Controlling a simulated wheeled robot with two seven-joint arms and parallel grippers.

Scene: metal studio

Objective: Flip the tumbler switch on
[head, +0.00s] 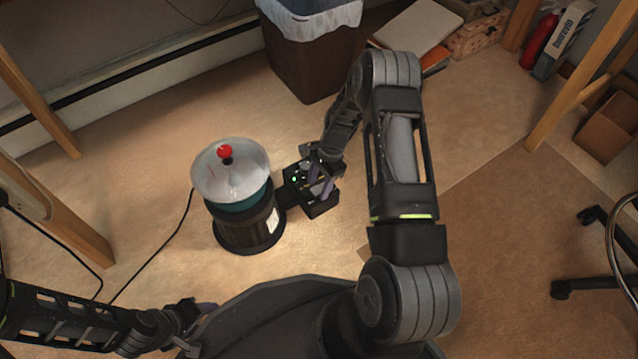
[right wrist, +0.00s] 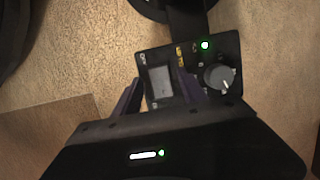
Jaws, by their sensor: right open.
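In the right wrist view the panel carries a grey rocker switch (right wrist: 160,79), a round dial (right wrist: 219,77) and a lit green light (right wrist: 205,44). My right gripper (head: 317,183) is over the box, its open fingers on either side of the switch; contact is unclear. The switch's tilt is hard to tell. My left gripper (head: 196,309) is low at the left, its jaws unclear.
A dark bin (head: 312,62) with a white liner stands behind the tumbler. A black cord (head: 165,243) runs from the tumbler to the left. Wooden legs (head: 580,80) stand at the right, and a chair base (head: 590,285) is at the lower right. Carpet around the box is clear.

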